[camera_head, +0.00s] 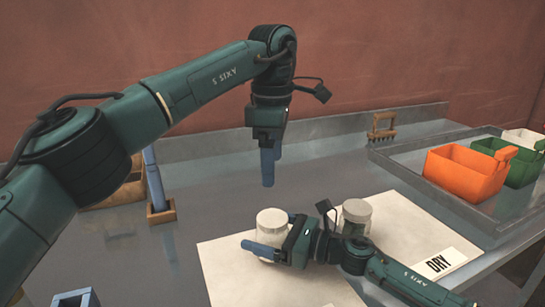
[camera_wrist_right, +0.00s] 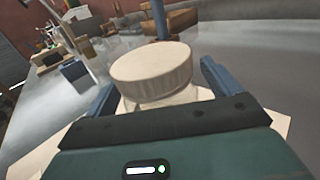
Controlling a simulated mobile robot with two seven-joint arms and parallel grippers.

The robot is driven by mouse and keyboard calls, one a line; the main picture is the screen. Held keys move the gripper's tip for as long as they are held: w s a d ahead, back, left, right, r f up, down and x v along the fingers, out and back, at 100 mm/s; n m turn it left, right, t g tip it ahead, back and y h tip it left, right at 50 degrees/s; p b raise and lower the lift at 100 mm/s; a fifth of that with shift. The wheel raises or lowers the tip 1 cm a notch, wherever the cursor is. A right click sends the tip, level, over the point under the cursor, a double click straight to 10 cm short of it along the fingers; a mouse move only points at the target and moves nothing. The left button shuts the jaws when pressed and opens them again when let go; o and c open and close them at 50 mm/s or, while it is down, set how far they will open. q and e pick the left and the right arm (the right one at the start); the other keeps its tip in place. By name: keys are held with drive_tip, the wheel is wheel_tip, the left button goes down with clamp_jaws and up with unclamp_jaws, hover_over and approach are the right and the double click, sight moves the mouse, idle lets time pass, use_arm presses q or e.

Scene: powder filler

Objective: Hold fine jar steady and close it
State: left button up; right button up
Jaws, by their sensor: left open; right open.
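A jar with a white ribbed lid (camera_head: 271,219) stands on the pale mat (camera_head: 225,262). The lid sits on top of the clear body; whether it is tight I cannot tell. My right gripper (camera_head: 265,236) is open, low, with one blue finger on each side of this jar. The right wrist view shows the white lid (camera_wrist_right: 152,70) between the spread fingers, with gaps beside it. My left gripper (camera_head: 270,170) is open and empty, pointing down above and behind the jar. A second white-lidded jar (camera_head: 356,210) stands to the right, partly hidden by my right arm. Labels naming either jar do not show.
A DRY card (camera_head: 439,263) lies at the mat's right. A grey tray (camera_head: 418,184) holds an orange bin (camera_head: 464,172), a green bin (camera_head: 515,163) and a white one. A wooden holder (camera_head: 161,212) with a blue upright stands left. The bench between holder and mat is clear.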

drive_tip(key=b+v, duration=0.2)
drive_tip(key=v, duration=1)
drive_tip(key=shift+d+f, duration=0.1)
drive_tip(key=shift+d, duration=0.05)
drive_tip(key=shift+s+d+b, duration=0.2)
drive_tip(key=shift+d+b, duration=0.1)
drive_tip(key=shift+d, duration=0.05)
